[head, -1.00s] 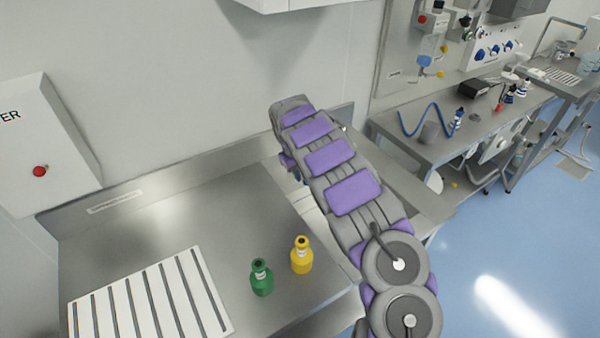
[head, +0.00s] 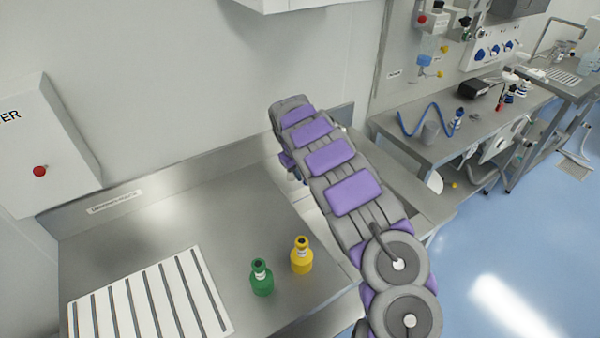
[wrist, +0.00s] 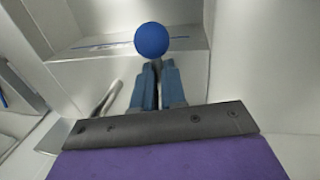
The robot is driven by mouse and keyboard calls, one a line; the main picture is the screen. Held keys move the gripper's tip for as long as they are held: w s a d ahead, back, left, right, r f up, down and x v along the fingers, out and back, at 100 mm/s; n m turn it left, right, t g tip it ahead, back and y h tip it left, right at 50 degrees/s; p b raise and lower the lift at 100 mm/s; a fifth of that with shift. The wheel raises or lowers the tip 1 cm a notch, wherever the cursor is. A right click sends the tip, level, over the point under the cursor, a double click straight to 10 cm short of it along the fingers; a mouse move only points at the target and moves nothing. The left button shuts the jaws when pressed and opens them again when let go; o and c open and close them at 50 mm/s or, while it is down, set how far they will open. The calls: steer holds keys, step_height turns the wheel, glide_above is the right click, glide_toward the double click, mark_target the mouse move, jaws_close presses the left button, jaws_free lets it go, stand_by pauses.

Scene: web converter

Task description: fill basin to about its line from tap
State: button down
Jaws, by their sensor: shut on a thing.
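My gripper (wrist: 156,68) shows in the wrist view, its two blue-grey fingers close together and shut on a round blue knob (wrist: 152,40) at their tips. The knob hides what it is mounted on. A slanting metal tube (wrist: 106,97), perhaps the tap's spout, shows left of the fingers. Behind the knob is a pale steel surface with a thin blue line (wrist: 112,44), perhaps the basin's line. I cannot make out any water.
A green bottle (head: 261,278) and a yellow bottle (head: 301,256) stand on the steel counter (head: 190,215), left of my arm. A white slotted rack (head: 150,300) lies at the front left. A wall box with a red button (head: 39,171) is at left. Another bench (head: 440,148) stands at right.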

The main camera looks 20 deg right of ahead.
stand_by(0.5)
steer(key=shift+w+a+m+g+p, duration=0.2)
steer(key=shift+a+m, duration=0.35)
steer(key=shift+m, duration=0.4)
steer(key=shift+s+a+m+g+p, duration=0.15)
steer(key=shift+a+m+p, duration=0.25)
steer(key=shift+m, duration=0.5)
steer(key=shift+w+a+m+g+p, duration=0.15)
steer(key=shift+a+m, duration=0.5)
steer(key=shift+m, duration=0.3)
steer(key=c, duration=1.2)
jaws_free()
steer(key=a+r+p, duration=0.1)
steer(key=r, duration=0.4)
steer(key=a+r+p, duration=0.1)
steer(key=r, duration=0.5)
steer(key=w+a+r+p, duration=0.1)
steer(key=r, duration=0.5)
steer(key=shift+a, duration=0.15)
